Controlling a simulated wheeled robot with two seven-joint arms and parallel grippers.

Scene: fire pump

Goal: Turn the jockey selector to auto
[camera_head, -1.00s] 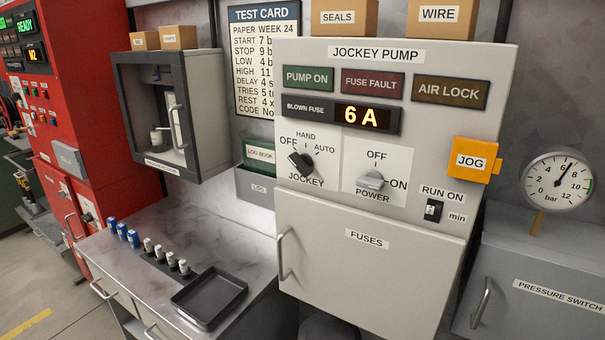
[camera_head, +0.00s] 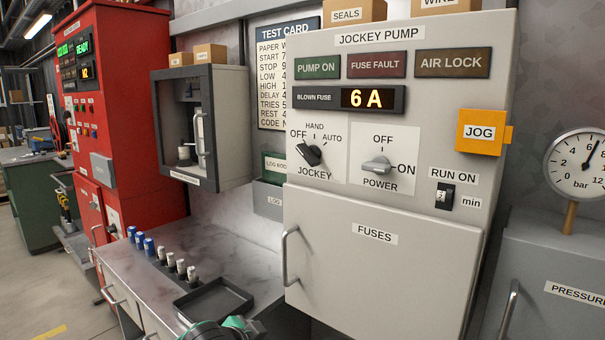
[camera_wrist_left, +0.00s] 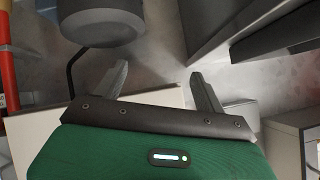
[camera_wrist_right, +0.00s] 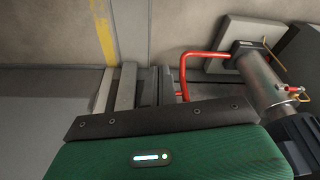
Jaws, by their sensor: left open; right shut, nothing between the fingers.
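The jockey selector (camera_head: 309,155) is a dark knob on a white plate on the grey jockey pump panel (camera_head: 400,215). Its marks read OFF, HAND and AUTO. The knob is tilted to the upper left, toward OFF. My left gripper (camera_wrist_left: 158,75) shows in the left wrist view with its fingers apart and nothing between them. My right gripper (camera_wrist_right: 137,75) shows in the right wrist view, shut and empty. Neither gripper touches the selector. A green and black part of my arm shows at the bottom of the head view; its fingers are not visible there.
The power knob (camera_head: 377,166) sits right of the selector, pointing at ON. An orange JOG box (camera_head: 481,132) sticks out at the right. The fuses door (camera_head: 375,265) is closed below. A counter (camera_head: 150,262) with fuses and a black tray (camera_head: 214,300) stands left.

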